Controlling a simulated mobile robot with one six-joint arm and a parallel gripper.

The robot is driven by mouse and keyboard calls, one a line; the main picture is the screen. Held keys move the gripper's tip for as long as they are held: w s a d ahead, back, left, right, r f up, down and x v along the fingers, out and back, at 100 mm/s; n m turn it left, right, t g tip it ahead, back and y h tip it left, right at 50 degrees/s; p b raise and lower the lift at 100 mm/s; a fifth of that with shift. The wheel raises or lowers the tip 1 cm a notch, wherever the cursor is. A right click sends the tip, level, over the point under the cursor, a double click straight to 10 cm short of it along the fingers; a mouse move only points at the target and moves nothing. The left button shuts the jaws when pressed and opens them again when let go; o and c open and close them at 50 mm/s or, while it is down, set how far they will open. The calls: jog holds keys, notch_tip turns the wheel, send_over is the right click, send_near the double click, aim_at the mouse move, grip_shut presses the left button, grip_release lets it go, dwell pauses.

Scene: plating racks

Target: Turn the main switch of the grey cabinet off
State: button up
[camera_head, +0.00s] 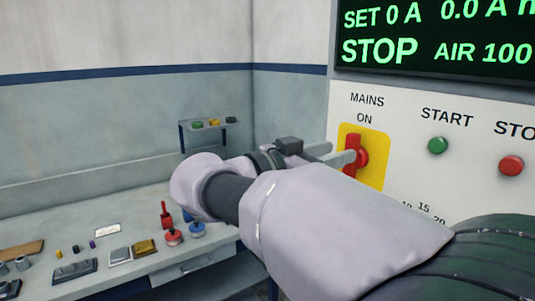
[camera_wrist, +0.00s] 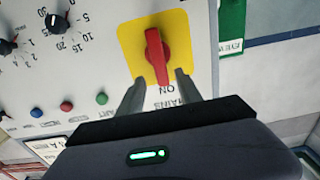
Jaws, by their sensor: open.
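The main switch is a red handle (camera_head: 355,152) on a yellow plate (camera_head: 376,172), on the pale front panel of the cabinet (camera_head: 400,110), under the words MAINS and ON. The wrist view sees it upside down, and there the red handle (camera_wrist: 154,55) points toward the word ON. My gripper (camera_head: 342,154) is at the switch with its fingers reaching toward the plate. In the wrist view my gripper (camera_wrist: 159,76) is open, one finger on each side of the handle's ON end. Gaps show beside the handle; contact is not visible. My fingers partly cover the switch in the head view.
A green START button (camera_head: 438,145) and a red stop button (camera_head: 511,166) sit right of the switch. A display (camera_head: 430,40) above reads STOP. A workbench (camera_head: 130,215) with small tools stands at left, and a small shelf (camera_head: 208,124) hangs behind.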

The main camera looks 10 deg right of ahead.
aim_at(348, 148)
jog(key=x, duration=0.4)
jog(key=shift+w+d, duration=0.15)
grip_shut()
